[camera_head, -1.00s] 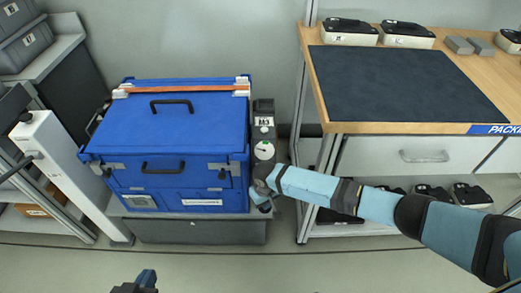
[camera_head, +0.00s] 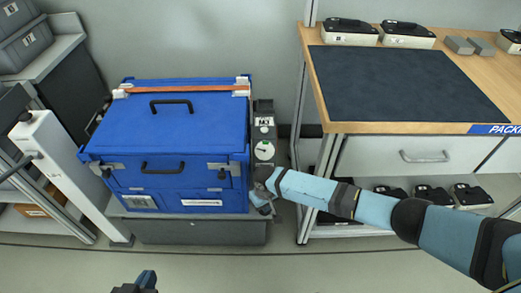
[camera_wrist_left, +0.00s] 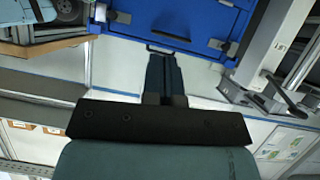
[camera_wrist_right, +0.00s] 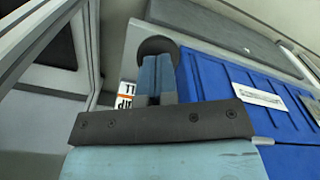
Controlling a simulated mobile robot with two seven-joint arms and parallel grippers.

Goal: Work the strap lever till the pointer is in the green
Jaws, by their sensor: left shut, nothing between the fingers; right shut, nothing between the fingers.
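The strap tensioner (camera_head: 264,129) is a narrow grey unit at the right side of the blue crate (camera_head: 165,134). Its round white gauge (camera_head: 264,150) faces me, but the pointer is too small to read against the green. My right gripper (camera_head: 261,202) is low in front of the tensioner and hides most of the lever. In the right wrist view its shut fingers (camera_wrist_right: 156,76) are empty and lie against or just in front of a round black knob (camera_wrist_right: 157,45); contact is unclear. My left gripper (camera_head: 146,281) is shut and empty, in front of the crate; its fingers also show in the left wrist view (camera_wrist_left: 165,75).
An orange strap (camera_head: 185,89) crosses the crate's top. A packing bench (camera_head: 318,117) with a dark mat stands right, with black-topped devices below. A white post (camera_head: 65,170) stands left of the crate. The floor in front is clear.

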